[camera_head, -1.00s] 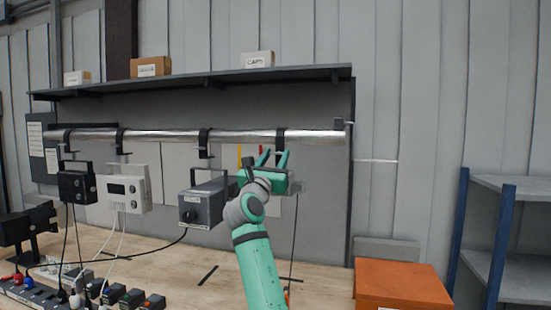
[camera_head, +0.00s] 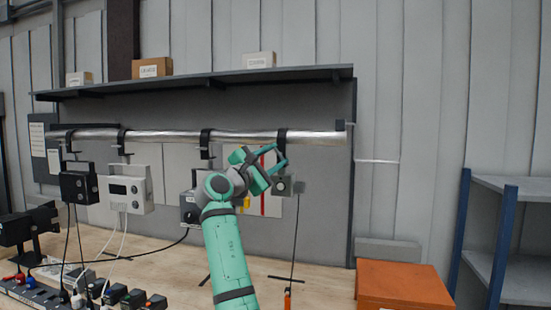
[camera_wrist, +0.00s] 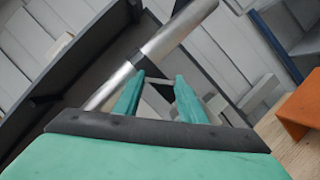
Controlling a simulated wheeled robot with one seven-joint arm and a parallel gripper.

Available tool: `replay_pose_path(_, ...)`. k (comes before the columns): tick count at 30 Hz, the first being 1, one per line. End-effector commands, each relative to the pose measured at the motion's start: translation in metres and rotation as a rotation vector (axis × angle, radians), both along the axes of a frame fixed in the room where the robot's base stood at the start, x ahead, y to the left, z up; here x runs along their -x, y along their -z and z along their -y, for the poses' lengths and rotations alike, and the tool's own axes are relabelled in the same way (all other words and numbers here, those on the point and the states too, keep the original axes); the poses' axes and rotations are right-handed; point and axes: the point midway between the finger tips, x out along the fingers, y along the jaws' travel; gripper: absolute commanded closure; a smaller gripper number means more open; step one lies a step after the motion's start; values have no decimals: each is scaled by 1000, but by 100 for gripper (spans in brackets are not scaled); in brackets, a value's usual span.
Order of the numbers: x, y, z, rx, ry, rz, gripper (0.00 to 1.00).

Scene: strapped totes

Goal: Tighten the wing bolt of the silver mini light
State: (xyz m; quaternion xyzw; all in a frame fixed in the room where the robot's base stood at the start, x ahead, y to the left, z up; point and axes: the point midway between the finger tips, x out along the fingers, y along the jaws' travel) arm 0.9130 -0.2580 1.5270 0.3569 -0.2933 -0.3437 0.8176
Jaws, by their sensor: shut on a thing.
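The silver mini light (camera_head: 284,187) is a small grey box hanging under the rightmost black clamp (camera_head: 282,137) on the pipe. My wrist and gripper partly hide it. My gripper (camera_head: 280,154) is at the lower part of this clamp, just above the light. In the wrist view, its two green fingers (camera_wrist: 160,80) reach up to the black clamp below the pipe, a small gap between them. The gripper is shut on the wing bolt, which is too small and covered to make out.
The silver pipe (camera_head: 240,137) runs under a dark shelf (camera_head: 215,83). Other lights hang to the left: a black one (camera_head: 78,186), a white one (camera_head: 126,190) and a grey one (camera_head: 188,207). An orange box (camera_head: 402,286) stands at the right.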

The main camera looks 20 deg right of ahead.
Motion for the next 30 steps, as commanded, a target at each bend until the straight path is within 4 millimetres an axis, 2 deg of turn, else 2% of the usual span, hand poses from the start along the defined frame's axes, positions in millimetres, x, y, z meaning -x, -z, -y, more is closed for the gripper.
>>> replay_pose_path(30,-1,-7,-1,-803,9,540,85)
